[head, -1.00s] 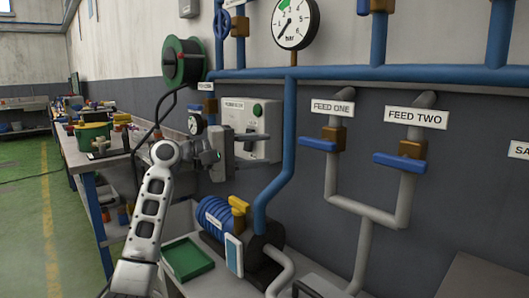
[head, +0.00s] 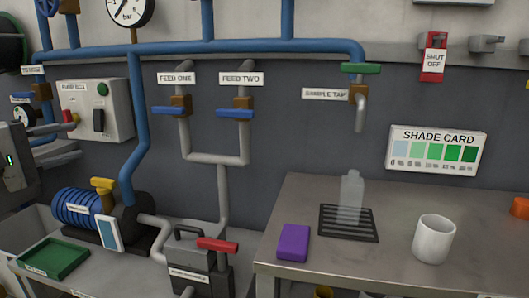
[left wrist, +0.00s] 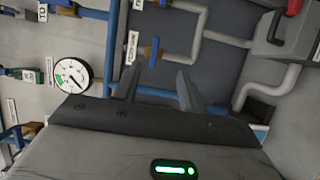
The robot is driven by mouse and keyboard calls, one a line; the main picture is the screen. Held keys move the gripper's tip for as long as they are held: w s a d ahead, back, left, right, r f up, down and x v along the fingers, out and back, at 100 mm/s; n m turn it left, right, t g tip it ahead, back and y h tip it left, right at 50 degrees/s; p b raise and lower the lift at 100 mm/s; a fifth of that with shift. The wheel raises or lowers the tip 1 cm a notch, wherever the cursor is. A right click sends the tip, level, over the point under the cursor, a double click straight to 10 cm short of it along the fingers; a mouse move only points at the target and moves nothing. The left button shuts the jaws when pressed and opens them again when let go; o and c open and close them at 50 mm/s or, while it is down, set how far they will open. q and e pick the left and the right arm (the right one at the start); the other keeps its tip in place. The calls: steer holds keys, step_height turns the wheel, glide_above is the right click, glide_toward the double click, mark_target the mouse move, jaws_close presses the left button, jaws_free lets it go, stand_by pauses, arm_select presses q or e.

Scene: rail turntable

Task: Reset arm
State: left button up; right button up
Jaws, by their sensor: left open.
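My left gripper (head: 72,141) is at the left edge of the head view, in front of the pump panel's lower left area. Its two fingers point right, apart, with nothing between them. In the left wrist view the gripper (left wrist: 158,80) also shows both fingers spread and empty, with pipes behind. The rest of my left arm is out of the head view. My right gripper is in neither view.
The pump panel (head: 108,98), blue pump (head: 77,207) and green tray (head: 53,256) are on the left. A metal bench (head: 395,276) on the right holds a purple block (head: 293,243), clear bottle (head: 351,190) and white mug (head: 433,239). Feed valves and pipes line the wall.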

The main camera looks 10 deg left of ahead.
arm_select(q)
steer(key=d+f+m+g+y+p, duration=0.15)
steer(key=d+f, duration=0.25)
steer(key=f, duration=0.5)
steer(key=d+f+m+g+y, duration=0.15)
steer(key=d+f, duration=0.25)
steer(key=f, duration=0.6)
steer(key=d+f+m+g+y+p, duration=0.15)
steer(key=d+f, duration=0.25)
steer(key=f, duration=0.5)
steer(key=s+d+f+m+p, duration=0.1)
steer(key=s+d+f+m, duration=0.3)
steer(key=s+d, duration=0.5)
steer(key=s+d+f+m, duration=0.5)
steer(key=s+d+m, duration=0.1)
steer(key=s+d, duration=0.4)
steer(key=shift+d+g+p, duration=0.35)
steer(key=shift+d+p, duration=0.05)
steer(key=shift+d, duration=0.1)
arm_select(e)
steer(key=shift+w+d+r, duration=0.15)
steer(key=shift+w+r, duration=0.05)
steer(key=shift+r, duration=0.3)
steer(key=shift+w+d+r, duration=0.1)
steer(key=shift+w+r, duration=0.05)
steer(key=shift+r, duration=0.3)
